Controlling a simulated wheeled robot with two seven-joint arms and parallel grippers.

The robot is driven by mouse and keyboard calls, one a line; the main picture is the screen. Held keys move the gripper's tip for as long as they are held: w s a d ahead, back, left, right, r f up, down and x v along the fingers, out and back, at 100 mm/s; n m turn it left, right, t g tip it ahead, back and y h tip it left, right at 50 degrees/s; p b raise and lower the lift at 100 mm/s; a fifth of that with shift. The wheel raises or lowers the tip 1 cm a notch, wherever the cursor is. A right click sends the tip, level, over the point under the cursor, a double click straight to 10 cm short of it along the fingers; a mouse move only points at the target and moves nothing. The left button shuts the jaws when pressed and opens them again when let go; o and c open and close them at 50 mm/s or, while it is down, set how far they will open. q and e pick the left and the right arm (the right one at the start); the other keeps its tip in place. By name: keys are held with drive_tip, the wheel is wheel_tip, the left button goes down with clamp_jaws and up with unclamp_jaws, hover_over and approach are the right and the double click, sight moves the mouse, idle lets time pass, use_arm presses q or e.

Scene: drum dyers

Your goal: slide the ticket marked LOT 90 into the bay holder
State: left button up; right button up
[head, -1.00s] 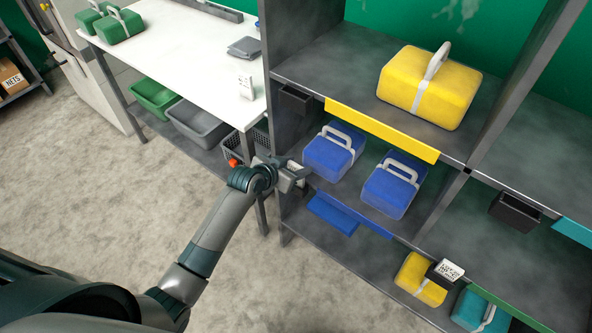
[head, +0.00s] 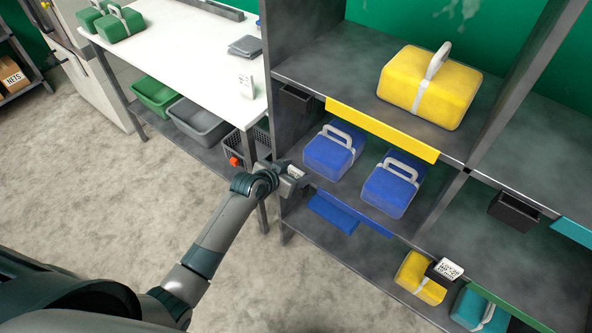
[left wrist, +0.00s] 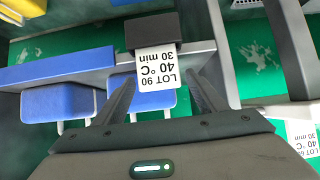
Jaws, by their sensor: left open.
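The white ticket (left wrist: 160,68) marked LOT 90, 40 °C, 30 min shows upside down in the left wrist view. Its far end meets the dark holder (left wrist: 152,30), apparently seated in it. My left gripper (left wrist: 164,88) is open, with one finger on each side of the ticket and gaps showing. In the head view my left gripper (head: 293,176) is at the left upright of the shelf, beside the bay with blue packs. The ticket (head: 296,171) shows small there, and the gripper hides that holder. My right gripper is not in view.
Blue packs (head: 334,150) sit in the bay, above a blue strip (head: 335,213). Another black holder (head: 296,99) is higher on the upright. A white table (head: 215,75) with another ticket (head: 246,86) stands left. A second ticket also shows in the left wrist view (left wrist: 303,136).

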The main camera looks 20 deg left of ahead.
use_arm(q)
drive_tip(key=shift+r, duration=0.15)
drive_tip(key=b+v, duration=0.1)
drive_tip(key=v, duration=1.1)
idle(0.7)
drive_tip(key=s+a+f+n+g+y, duration=0.1)
drive_tip(key=s+f, duration=0.4)
drive_tip(key=f, duration=0.6)
drive_tip(key=s+a+f+g+y, duration=0.15)
drive_tip(key=s+f, duration=0.25)
drive_tip(key=f, duration=0.7)
drive_tip(key=s+a+f+n+g, duration=0.15)
drive_tip(key=s+f, duration=0.35)
drive_tip(key=f, duration=0.6)
drive_tip(key=s+f+g, duration=0.2)
drive_tip(key=s+f, duration=0.4)
drive_tip(key=s, duration=0.6)
drive_tip(key=s+f+g+y, duration=0.1)
drive_tip(key=s+f, duration=0.5)
drive_tip(key=s, duration=0.6)
drive_tip(key=s+f+g, duration=0.2)
drive_tip(key=s+f, duration=0.5)
drive_tip(key=s, duration=0.5)
drive_tip(key=shift+s+d+m+g, duration=0.15)
drive_tip(key=shift+d+m+g, duration=0.15)
drive_tip(key=shift+d+m, duration=0.15)
